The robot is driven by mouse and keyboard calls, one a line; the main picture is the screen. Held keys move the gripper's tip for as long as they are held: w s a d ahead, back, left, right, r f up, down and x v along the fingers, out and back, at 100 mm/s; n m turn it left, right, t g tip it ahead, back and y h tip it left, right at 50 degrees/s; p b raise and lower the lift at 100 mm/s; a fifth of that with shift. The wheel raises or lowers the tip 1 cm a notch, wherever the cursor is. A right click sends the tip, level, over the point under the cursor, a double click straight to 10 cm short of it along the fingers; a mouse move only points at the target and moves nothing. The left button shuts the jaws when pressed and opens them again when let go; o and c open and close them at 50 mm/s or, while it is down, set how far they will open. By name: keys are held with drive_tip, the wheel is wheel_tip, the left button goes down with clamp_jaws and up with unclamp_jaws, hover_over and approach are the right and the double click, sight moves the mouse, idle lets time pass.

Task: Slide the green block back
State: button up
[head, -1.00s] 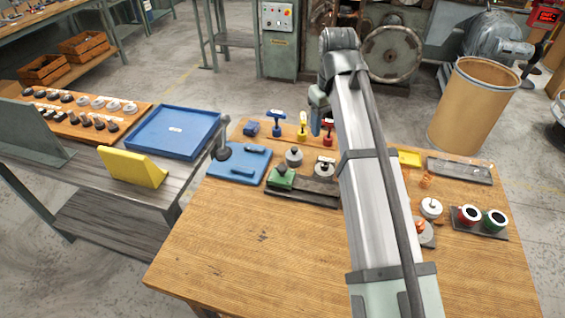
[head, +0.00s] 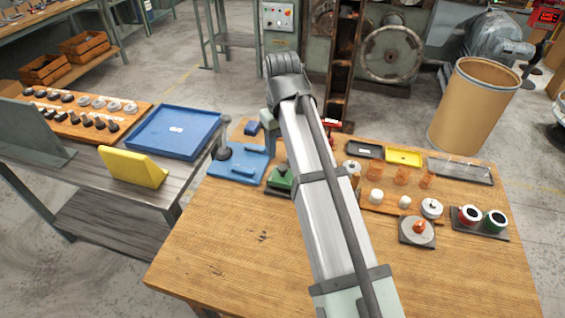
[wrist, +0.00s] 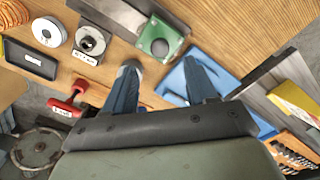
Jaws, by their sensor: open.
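The green block (head: 281,178) stands on the table beside the blue plate, partly hidden by my arm in the head view. In the wrist view the green block (wrist: 160,38) shows from above with a round dark top, at the end of a dark rail (wrist: 112,14). My gripper (wrist: 165,82) is open and empty, its two blue-grey fingers apart. In that view the block lies beyond the fingertips, roughly between them, with no visible contact.
The blue plate (head: 238,163) with a grey post is left of the block. A red-handled tool (wrist: 68,103) stands near the left finger in the wrist view. A square plate with a grey cylinder (wrist: 88,42) is beside the block. Bare tabletop (head: 230,235) lies at front left.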

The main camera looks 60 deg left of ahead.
sight(283, 167)
drive_tip(key=shift+f, duration=3.45)
clamp_jaws()
